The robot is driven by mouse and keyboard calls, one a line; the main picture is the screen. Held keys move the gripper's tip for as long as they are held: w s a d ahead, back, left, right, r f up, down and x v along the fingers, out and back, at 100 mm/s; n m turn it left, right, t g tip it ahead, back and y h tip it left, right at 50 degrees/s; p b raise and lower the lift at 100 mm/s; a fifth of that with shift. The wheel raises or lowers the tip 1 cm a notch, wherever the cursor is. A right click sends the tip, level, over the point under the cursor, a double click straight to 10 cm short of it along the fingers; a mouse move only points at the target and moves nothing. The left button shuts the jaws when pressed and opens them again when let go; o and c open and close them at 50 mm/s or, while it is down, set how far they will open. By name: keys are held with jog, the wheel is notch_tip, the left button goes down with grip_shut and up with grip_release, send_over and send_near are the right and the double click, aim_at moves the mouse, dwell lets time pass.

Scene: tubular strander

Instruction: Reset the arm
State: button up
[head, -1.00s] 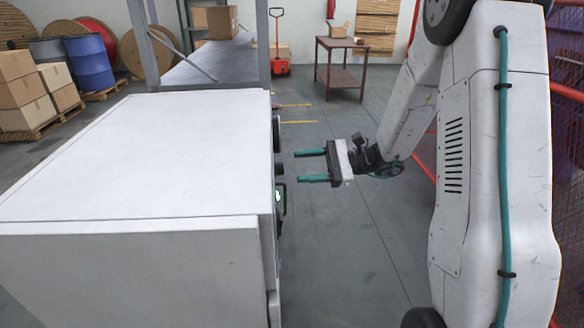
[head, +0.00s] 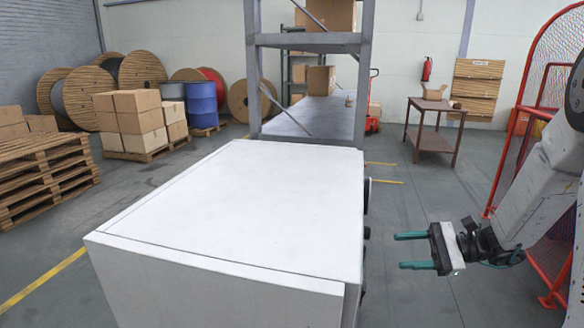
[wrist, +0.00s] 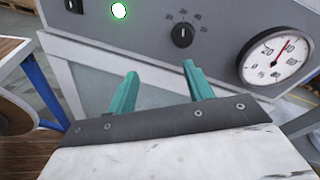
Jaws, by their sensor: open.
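My gripper (head: 412,250) is at the right in the head view, its two teal fingers apart and pointing left, with nothing between them. It stands in free air to the right of a white cabinet (head: 240,205). In the wrist view my gripper (wrist: 160,92) is open below a grey control panel (wrist: 215,30). The panel carries a black rotary knob (wrist: 182,35), a lit green lamp (wrist: 119,10) and a round dial gauge (wrist: 275,58). The fingers appear apart from the knob. The panel face is hidden in the head view.
A grey shelf rack (head: 310,42) stands behind the cabinet. A small brown table (head: 434,137) is at the back right, and red mesh fencing (head: 545,130) runs along the right. Pallets (head: 45,172) and cartons (head: 130,120) are at the left. Open floor lies between cabinet and fence.

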jog(key=s+a+r+n+h, duration=0.1)
jog(key=s+r+n+h, duration=0.2)
jog(key=s+n+h, duration=0.2)
jog(key=s+a+r+n+g+h, duration=0.1)
jog(key=s+r+n+h, duration=0.3)
jog(key=s, duration=0.8)
jog(key=s+a+r+n+g+h, duration=0.1)
jog(key=s+a+r+n+h, duration=0.1)
jog(key=s+r+n+h, duration=0.2)
jog(key=s+n+h, duration=0.1)
jog(key=s+h, duration=0.2)
jog(key=s, duration=0.2)
jog(key=shift+n, duration=0.3)
jog(key=shift+r, duration=0.1)
